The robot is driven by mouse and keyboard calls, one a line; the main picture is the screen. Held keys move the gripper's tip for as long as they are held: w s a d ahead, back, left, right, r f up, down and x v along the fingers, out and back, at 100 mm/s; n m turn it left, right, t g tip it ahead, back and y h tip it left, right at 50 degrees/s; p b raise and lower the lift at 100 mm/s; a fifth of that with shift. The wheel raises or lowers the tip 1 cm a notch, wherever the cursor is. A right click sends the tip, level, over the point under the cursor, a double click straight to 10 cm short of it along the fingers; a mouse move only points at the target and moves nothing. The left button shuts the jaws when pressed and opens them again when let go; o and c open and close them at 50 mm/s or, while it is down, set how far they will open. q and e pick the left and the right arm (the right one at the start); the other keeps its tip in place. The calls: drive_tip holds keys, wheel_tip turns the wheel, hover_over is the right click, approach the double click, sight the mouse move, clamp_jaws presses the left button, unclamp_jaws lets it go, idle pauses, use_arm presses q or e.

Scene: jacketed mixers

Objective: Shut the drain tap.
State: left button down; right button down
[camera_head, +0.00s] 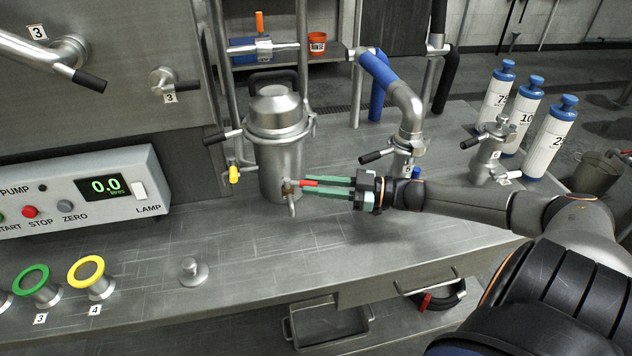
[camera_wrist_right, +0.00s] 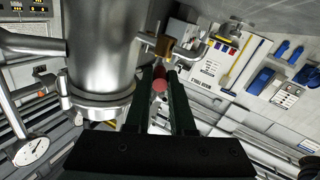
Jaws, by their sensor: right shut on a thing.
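The drain tap (camera_head: 290,187) is a small brass and steel tap low on the right side of the steel jacketed vessel (camera_head: 277,150), with its spout pointing down. Its red handle (camera_head: 309,183) points right, roughly level, toward my right gripper. My right gripper (camera_head: 313,187) reaches in from the right with its green fingers shut on the red handle. In the right wrist view, the red handle (camera_wrist_right: 160,86) sits between the two dark fingers (camera_wrist_right: 164,82), and the brass tap body (camera_wrist_right: 161,46) lies beyond. My left gripper is not in view.
A blue-sleeved pipe (camera_head: 385,75) and a valve with a black handle (camera_head: 378,156) stand behind my right arm. Several white bottles (camera_head: 525,112) stand at the right. A control box (camera_head: 75,190) is at the left. The bench front below the vessel is mostly clear.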

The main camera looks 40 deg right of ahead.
idle(0.3)
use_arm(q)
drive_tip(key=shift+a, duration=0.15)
use_arm(e)
drive_tip(key=c, duration=0.8)
unclamp_jaws()
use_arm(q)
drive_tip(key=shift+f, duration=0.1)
use_arm(e)
drive_tip(key=shift+o, duration=0.2)
use_arm(q)
drive_tip(key=p, duration=0.1)
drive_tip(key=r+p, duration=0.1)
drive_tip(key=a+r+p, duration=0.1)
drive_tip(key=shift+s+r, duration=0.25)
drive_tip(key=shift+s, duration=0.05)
use_arm(e)
drive_tip(key=v, duration=1.2)
drive_tip(key=shift+s, duration=0.2)
drive_tip(key=shift+d, duration=0.15)
drive_tip(key=shift+c, duration=0.3)
